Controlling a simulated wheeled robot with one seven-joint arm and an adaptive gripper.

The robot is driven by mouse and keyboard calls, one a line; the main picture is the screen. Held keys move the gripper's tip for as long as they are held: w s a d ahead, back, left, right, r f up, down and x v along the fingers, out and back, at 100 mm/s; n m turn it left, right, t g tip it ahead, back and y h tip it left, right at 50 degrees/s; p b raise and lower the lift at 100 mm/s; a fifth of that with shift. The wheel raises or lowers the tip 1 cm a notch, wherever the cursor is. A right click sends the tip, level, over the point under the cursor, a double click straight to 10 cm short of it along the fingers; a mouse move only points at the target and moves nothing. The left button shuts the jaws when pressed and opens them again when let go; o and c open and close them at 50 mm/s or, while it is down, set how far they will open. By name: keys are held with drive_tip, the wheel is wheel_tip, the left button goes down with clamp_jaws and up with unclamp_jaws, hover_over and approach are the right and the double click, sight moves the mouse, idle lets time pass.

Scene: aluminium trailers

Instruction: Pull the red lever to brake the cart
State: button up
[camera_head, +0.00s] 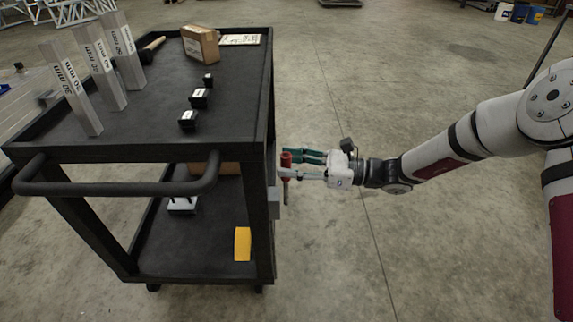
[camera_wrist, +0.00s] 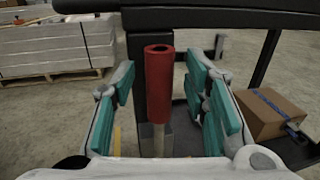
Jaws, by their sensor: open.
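The red lever (camera_head: 286,160) stands on the right side of the black cart (camera_head: 145,140), near its front post. In the wrist view the lever's red cylindrical grip (camera_wrist: 159,88) is upright on a metal stem (camera_wrist: 156,140). My gripper (camera_head: 305,162) reaches in from the right at the lever's height. In the wrist view its teal-padded fingers (camera_wrist: 162,98) are spread apart, with the red grip between them.
The cart's top holds upright metal bars (camera_head: 97,68), several small black blocks (camera_head: 199,98) and a cardboard box (camera_head: 201,44). A yellow object (camera_head: 242,244) is on the lower shelf. The floor right of the cart is clear.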

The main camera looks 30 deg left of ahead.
drive_tip(key=shift+s+a, duration=0.25)
drive_tip(key=shift+a, duration=0.45)
clamp_jaws()
drive_tip(key=shift+w, duration=0.1)
